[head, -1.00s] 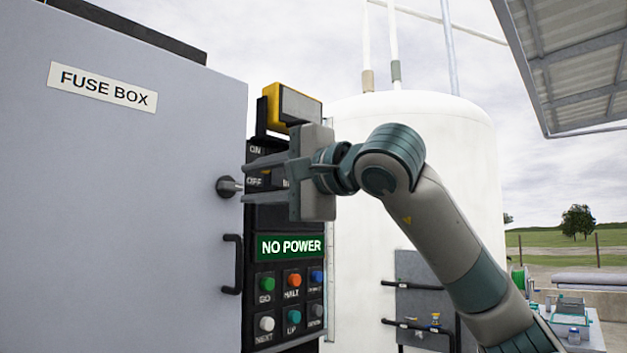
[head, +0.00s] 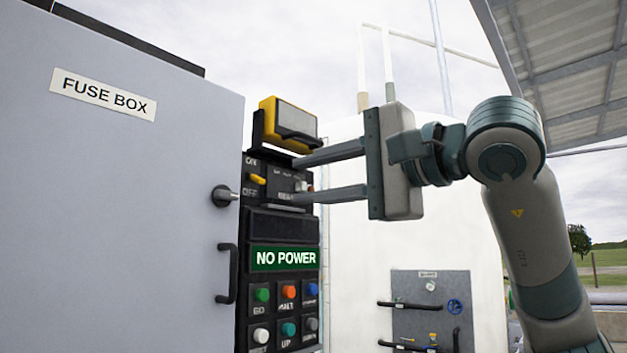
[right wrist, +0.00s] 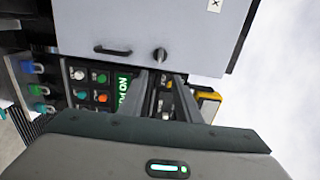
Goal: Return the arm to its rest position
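My right gripper (head: 297,180) is in front of the upper part of a black control panel (head: 284,222) in the head view. Its two fingers point left and stand apart, with nothing seen between them. In the right wrist view the fingers (right wrist: 164,84) also show apart, over the panel. My left gripper is not in view. The panel carries an ON/OFF switch with a yellow lever (head: 258,179), partly uncovered to the left of the fingertips, and a green NO POWER sign (head: 284,258).
A grey FUSE BOX door (head: 140,200) with a knob (head: 224,196) and a black handle (head: 229,270) stands at the left. A yellow device (head: 287,122) sits on top of the panel. A white tank (head: 350,270) and grey valve board (head: 432,300) stand behind.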

